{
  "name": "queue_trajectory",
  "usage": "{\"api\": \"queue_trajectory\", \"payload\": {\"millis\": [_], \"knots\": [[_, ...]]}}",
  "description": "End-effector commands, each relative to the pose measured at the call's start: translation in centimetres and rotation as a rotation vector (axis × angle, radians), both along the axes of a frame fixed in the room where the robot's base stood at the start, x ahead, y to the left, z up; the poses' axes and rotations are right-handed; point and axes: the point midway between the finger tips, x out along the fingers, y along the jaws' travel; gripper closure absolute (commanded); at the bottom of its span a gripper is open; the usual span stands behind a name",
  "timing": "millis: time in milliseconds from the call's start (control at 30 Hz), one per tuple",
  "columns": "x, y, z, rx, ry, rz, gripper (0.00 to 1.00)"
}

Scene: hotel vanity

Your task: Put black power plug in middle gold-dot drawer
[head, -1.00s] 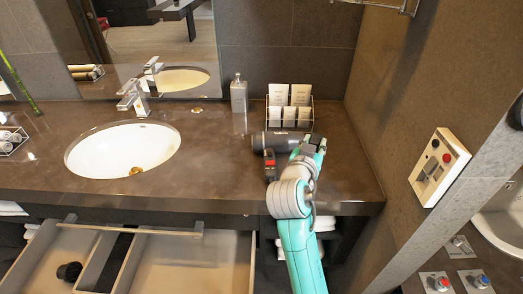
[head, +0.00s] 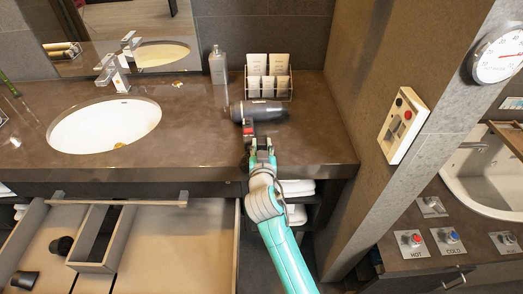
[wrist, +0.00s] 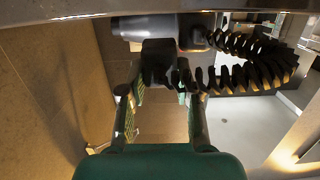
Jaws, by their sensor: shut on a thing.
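My gripper (head: 262,146) is at the front of the counter, at the lower end of the black hair dryer's handle (head: 249,129), which has a red switch. In the wrist view, the two fingers (wrist: 160,88) are around a black block (wrist: 157,62) that looks like this handle. A black coiled cord (wrist: 250,70) loops off to the right. I cannot make out a separate power plug with certainty. A pulled-out drawer (head: 165,245) at the lower left has dividers. A small black round object (head: 61,245) lies in it, and another dark object (head: 24,280) is farther left. No gold dot is readable.
The hair dryer's barrel (head: 262,111) lies on the brown counter (head: 190,140). A sink (head: 105,127), a soap bottle (head: 218,65) and a card rack (head: 268,80) are behind or beside it. Folded towels (head: 297,190) are under the counter. A wall bounds the right.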

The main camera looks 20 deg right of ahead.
Motion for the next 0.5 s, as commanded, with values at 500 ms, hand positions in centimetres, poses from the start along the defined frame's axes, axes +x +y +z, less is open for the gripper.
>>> {"api": "queue_trajectory", "payload": {"millis": [500], "knots": [[0.0, 0.0, -2.6, -0.001, 0.001, -0.001, 1.0]]}}
